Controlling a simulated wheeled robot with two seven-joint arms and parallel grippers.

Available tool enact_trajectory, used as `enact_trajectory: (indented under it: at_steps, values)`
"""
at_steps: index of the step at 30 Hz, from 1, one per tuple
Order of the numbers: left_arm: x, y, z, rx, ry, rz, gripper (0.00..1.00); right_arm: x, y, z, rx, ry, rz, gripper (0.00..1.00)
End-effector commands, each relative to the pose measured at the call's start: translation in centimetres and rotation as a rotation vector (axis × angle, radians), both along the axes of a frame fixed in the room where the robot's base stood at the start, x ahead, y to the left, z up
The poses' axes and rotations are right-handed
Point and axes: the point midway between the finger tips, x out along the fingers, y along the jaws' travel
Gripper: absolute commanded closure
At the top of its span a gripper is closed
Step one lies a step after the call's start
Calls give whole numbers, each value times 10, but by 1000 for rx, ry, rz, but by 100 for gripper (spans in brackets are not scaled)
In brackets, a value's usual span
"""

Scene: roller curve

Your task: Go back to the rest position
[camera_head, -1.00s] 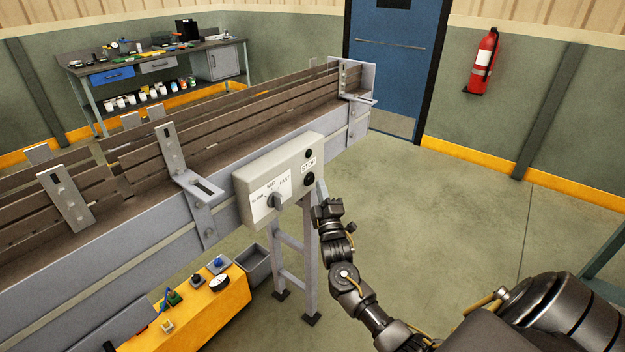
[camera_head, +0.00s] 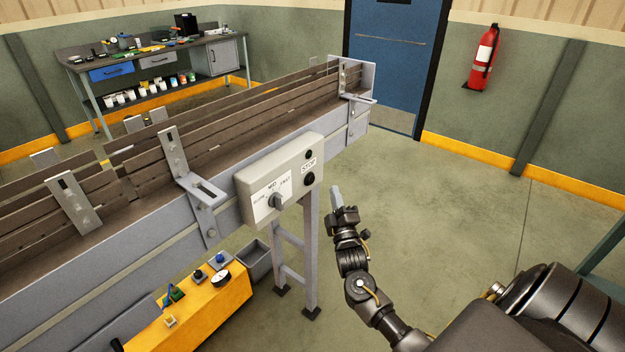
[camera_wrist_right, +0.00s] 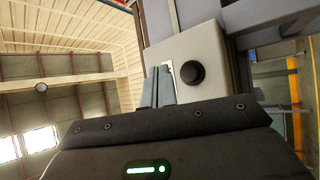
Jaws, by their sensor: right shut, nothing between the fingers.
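My right gripper (camera_head: 337,196) is shut and empty, to the right of the control box and apart from it in the head view. Its closed grey fingers (camera_wrist_right: 158,87) also show in the right wrist view, in front of the box. The control box (camera_head: 253,195) is light grey, on the conveyor's near side, with a speed knob (camera_head: 275,201) among SLOW, MED and FAST labels and a STOP label. A black button (camera_head: 309,179) sits below the STOP label; a black round button (camera_wrist_right: 192,72) shows in the wrist view. My left gripper is not in view.
The conveyor (camera_head: 120,262) with brown guide rails fills the left side. A workbench (camera_head: 150,58) is at the back left. The floor to the right (camera_head: 470,220) is clear.

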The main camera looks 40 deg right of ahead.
Motion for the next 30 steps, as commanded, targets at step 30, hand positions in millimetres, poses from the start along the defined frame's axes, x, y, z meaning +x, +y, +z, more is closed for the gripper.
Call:
enact_trajectory:
  at_steps: [30]
  values:
    - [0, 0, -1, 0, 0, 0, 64, 12, 21, -152, 535, 245, 181, 100]
